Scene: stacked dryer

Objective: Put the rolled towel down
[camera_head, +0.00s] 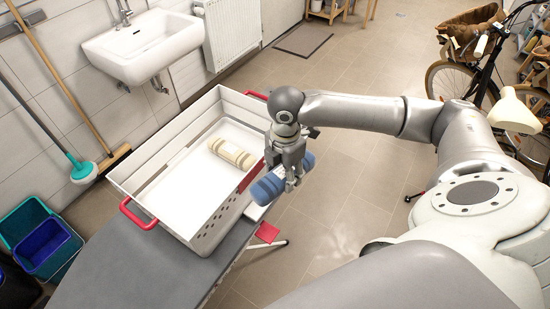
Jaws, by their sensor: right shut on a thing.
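My right gripper (291,180) is shut on a blue rolled towel (268,189). It holds the roll just outside the right wall of the white laundry basket (180,200), close to that wall. The gripper's fingers hide part of the roll. I cannot tell whether the roll touches the basket. A beige striped rolled towel (232,152) lies inside the basket toward its far end. My left gripper is not in view.
The basket stands on a grey ironing board (140,268) and has red handles (138,214). Most of the basket floor is bare. A sink (145,45), a broom (115,157) and bins (42,240) are on the left. A bicycle (480,70) stands at the right.

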